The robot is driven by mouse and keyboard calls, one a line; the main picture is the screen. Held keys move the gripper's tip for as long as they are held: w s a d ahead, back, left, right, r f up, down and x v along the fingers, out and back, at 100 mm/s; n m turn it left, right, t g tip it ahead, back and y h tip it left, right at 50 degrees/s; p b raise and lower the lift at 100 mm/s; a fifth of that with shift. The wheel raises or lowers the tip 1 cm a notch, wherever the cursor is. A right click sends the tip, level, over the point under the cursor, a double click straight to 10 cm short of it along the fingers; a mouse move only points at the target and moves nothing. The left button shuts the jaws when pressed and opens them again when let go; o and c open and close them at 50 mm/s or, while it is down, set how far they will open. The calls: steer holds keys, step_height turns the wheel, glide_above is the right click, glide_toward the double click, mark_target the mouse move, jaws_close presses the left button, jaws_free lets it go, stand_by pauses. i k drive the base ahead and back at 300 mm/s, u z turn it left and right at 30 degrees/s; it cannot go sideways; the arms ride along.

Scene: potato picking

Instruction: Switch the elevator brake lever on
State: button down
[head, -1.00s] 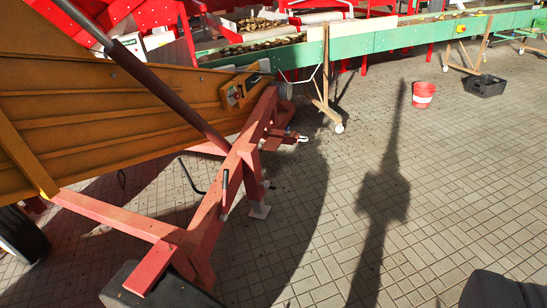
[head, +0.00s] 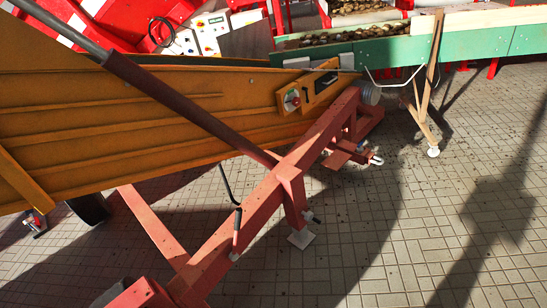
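The elevator (head: 150,110) is a long orange-brown conveyor on a red frame (head: 240,225). A short dark lever (head: 237,232) stands nearly upright against the near side of the red beam, left of the frame's foot. A thin, bent dark rod (head: 228,186) sticks up behind the beam. I cannot tell for certain which of the two is the brake lever. My gripper is not in view, and nothing touches either lever.
A red knob (head: 293,100) sits on the elevator's side. A dark red cylinder (head: 165,95) slants across it. A green conveyor (head: 390,50) with potatoes runs behind, with a wooden leg on a caster (head: 433,152). Paved floor (head: 380,240) is clear at right.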

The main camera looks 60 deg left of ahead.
mark_target(234, 255)
steer(key=z, duration=0.05)
steer(key=i, duration=1.3)
steer(key=u, duration=1.8)
steer(key=i, duration=1)
steer(key=z, duration=0.05)
